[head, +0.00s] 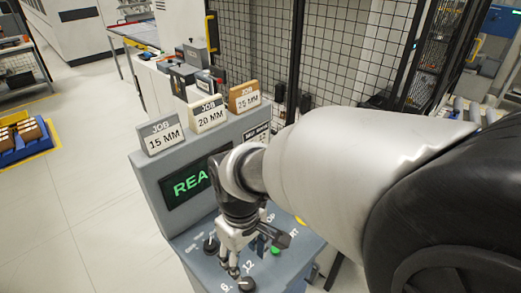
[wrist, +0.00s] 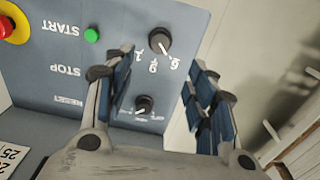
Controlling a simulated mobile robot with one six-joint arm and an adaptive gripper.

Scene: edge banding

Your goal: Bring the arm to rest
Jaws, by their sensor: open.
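My gripper (head: 236,270) hangs low over the sloping front of a grey control console (head: 150,180) in the head view, with my arm reaching in from the right. In the wrist view the two fingers of my gripper (wrist: 164,72) are spread wide, with nothing held between them. A black knob with a white pointer (wrist: 160,41) shows beyond the fingertips, and a second black knob (wrist: 143,104) shows between the fingers. I cannot tell how high the fingers are above the panel. Knobs also show in the head view, one left of the fingers (head: 211,245) and one by their tips (head: 246,284).
The console screen (head: 188,182) shows "REA", the rest hidden by my arm. Signs for 15 MM (head: 161,135), 20 MM (head: 208,114) and 25 MM (head: 244,97) stand on top. A green button (wrist: 92,35) and red stop button (wrist: 14,22) are on the panel. Mesh fencing (head: 250,45) stands behind.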

